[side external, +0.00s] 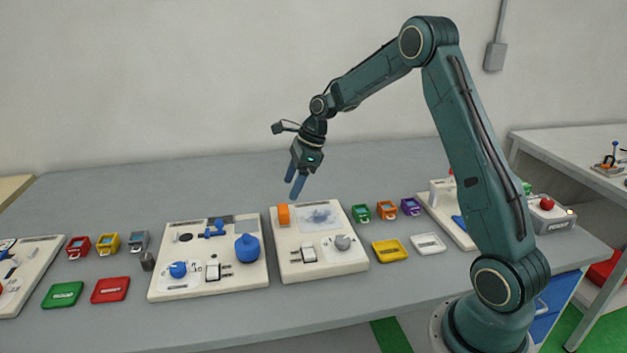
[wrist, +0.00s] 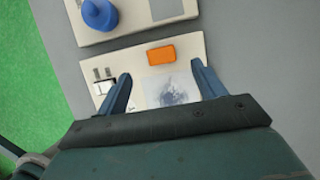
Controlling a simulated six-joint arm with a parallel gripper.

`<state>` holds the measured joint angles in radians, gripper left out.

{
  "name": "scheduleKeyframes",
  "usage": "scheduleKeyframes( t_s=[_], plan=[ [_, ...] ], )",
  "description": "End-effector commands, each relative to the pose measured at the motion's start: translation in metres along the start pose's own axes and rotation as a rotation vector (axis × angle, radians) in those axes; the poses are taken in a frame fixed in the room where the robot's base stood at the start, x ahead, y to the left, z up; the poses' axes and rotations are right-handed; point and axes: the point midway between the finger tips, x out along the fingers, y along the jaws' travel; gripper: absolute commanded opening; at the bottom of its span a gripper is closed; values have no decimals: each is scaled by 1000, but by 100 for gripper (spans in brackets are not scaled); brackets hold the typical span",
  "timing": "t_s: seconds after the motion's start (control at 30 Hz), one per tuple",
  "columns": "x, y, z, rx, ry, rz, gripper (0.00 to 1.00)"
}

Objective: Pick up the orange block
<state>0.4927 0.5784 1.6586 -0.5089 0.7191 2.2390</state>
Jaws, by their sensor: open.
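The orange block (side external: 283,214) stands at the back left corner of a white board (side external: 315,265) in the side view. In the wrist view the orange block (wrist: 161,55) lies near the board's far edge, ahead of the fingertips and between their lines. My gripper (side external: 295,188) is open and empty, above and a little behind the block, apart from it. Both blue fingers of my gripper (wrist: 158,70) show in the wrist view. Nothing hides the block.
Green (side external: 361,213), orange and purple small devices and a yellow tray (side external: 389,251) are to the right. The table behind is clear.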

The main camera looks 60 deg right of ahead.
Motion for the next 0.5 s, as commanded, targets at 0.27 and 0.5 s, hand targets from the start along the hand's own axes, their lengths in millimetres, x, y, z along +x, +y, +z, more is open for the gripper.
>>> scheduleKeyframes(
  t_s=[0.27, 0.5],
  plan=[
    [30, 0, 0, -2, 0, 0, 69],
    [32, 0, 0, -2, 0, -1, 69]
  ],
)
